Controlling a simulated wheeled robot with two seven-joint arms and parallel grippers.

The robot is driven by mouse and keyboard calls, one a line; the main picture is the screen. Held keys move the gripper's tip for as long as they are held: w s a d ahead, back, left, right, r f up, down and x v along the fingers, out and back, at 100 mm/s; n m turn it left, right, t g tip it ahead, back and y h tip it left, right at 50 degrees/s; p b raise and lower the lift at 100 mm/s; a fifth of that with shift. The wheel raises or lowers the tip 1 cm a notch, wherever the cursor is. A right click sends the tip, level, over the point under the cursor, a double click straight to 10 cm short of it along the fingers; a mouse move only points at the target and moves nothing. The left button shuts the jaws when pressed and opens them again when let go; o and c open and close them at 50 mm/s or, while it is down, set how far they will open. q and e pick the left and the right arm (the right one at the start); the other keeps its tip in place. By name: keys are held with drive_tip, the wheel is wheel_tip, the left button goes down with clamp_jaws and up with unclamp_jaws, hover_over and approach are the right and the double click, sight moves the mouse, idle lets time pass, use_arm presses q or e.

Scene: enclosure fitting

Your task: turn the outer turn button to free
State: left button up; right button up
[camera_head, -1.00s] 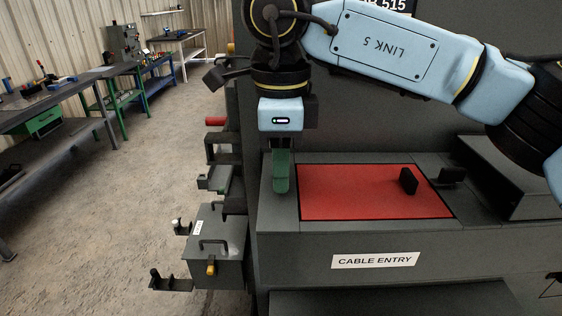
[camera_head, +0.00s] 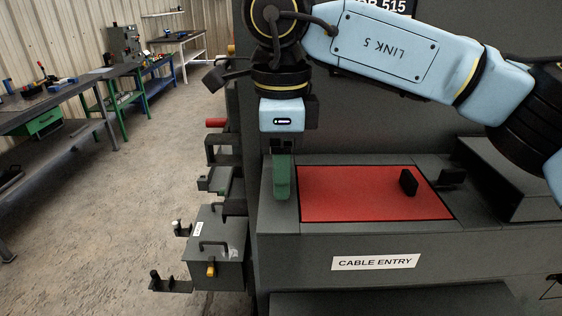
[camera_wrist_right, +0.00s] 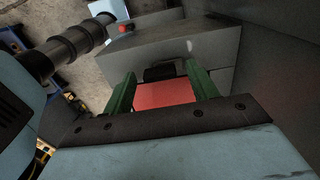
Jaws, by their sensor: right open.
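My right gripper (camera_head: 281,192) points down over the left end of the red panel (camera_head: 340,205) in the head view. Its green fingers are apart and empty. The right wrist view shows the open fingers (camera_wrist_right: 163,88) on either side of a black tab (camera_wrist_right: 160,72) at the red panel's edge. This may be the outer turn button; contact cannot be told, and the finger hides this spot in the head view. Two black upright tabs stand at the panel's right end, one on the panel (camera_head: 409,182), one just beyond it (camera_head: 452,177). My left gripper is not in view.
The panel lies in a dark grey housing with a "CABLE ENTRY" label (camera_head: 376,262) on its front. A raised grey block (camera_head: 515,180) stands at right. A grey box with handles (camera_head: 216,250) is at lower left. Workbenches (camera_head: 60,110) line the far wall.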

wheel_tip(320, 180, up, 13)
drive_tip(key=shift+r+p, duration=0.2)
drive_tip(key=shift+p, duration=0.15)
idle(0.3)
